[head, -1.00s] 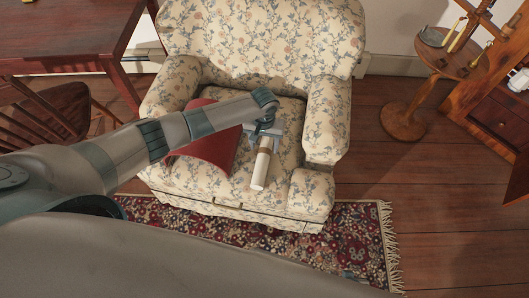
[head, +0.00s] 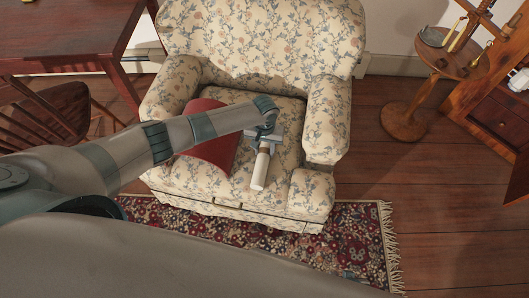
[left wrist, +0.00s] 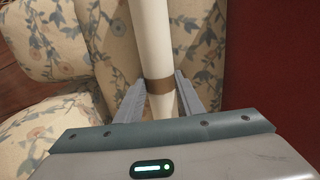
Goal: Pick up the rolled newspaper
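The rolled newspaper (head: 259,172) is a white roll with a brown band, lying on the seat of the flowered armchair (head: 220,187). My left gripper (head: 264,146) is over the far part of the roll. In the left wrist view the roll (left wrist: 152,35) runs between the two fingers (left wrist: 162,88), which straddle it at the brown band. The fingers look open, with a narrow gap beside the roll; contact is hard to tell. The roll's far end is hidden by the gripper in the head view. My right gripper is not in view.
A red cushion (head: 212,150) lies on the seat just left of the roll, partly under my left arm. The chair's armrests (head: 327,120) rise at both sides. A round side table (head: 452,58) and wooden cabinet stand right; a dark table (head: 70,30) stands left.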

